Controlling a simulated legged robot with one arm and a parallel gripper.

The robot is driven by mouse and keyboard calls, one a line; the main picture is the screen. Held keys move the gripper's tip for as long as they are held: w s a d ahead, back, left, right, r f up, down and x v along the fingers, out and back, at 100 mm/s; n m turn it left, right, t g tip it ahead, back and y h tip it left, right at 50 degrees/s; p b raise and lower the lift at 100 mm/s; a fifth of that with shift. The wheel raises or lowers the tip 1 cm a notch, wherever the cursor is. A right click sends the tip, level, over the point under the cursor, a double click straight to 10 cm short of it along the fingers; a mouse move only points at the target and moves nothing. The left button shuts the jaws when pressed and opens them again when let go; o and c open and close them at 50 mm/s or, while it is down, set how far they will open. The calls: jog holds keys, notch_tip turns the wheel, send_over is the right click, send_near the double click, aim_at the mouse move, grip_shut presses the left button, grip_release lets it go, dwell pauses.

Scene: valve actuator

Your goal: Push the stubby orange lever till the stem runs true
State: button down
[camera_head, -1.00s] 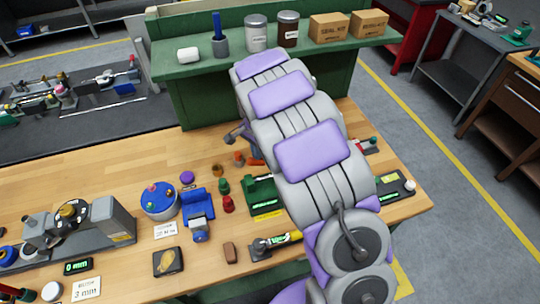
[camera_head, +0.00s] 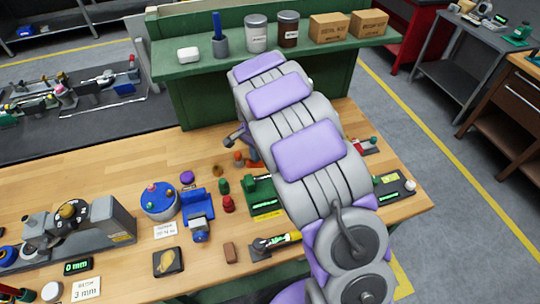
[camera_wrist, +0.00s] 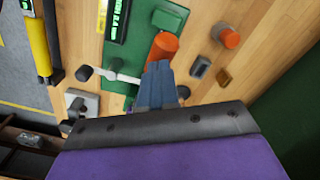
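In the wrist view, a stubby orange lever (camera_wrist: 163,46) stands over a green plate (camera_wrist: 128,70) with a lit display. My gripper (camera_wrist: 158,68) shows as blue-grey fingers set close together, shut with nothing seen between them. Their tips overlap the lower edge of the orange lever in the picture; I cannot tell if they touch it. A pale bar (camera_wrist: 118,75) with dark knobs lies left of the fingers. The stem is not clearly visible. In the head view, my arm hides the gripper and most of this fixture.
A separate orange-topped knob (camera_wrist: 230,37) stands right of the lever in the wrist view. In the head view, a green unit (camera_head: 264,198), a red knob (camera_head: 228,204) and a blue vise (camera_head: 198,208) stand left of my arm. A green shelf (camera_head: 270,47) rises behind the bench.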

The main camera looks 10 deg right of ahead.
aim_at(254, 164)
jog(key=shift+a+f, duration=0.2)
jog(key=shift+f, duration=0.55)
jog(key=shift+a+f, duration=0.2)
jog(key=shift+f, duration=0.85)
dwell(0.6)
jog(key=shift+s+a+f, duration=0.1)
jog(key=shift+f, duration=0.95)
jog(key=shift+r, duration=0.2)
dwell(0.7)
jog(key=shift+d+r+p, duration=0.45)
jog(key=shift+r, duration=1.05)
jog(key=shift+d+r+p, duration=0.4)
jog(key=shift+r+p, duration=0.05)
jog(key=shift+r, duration=1.1)
jog(key=shift+d+r+p, duration=0.45)
jog(key=shift+r, duration=1.05)
jog(key=shift+r+p, duration=0.85)
jog(key=shift+r, duration=1.7)
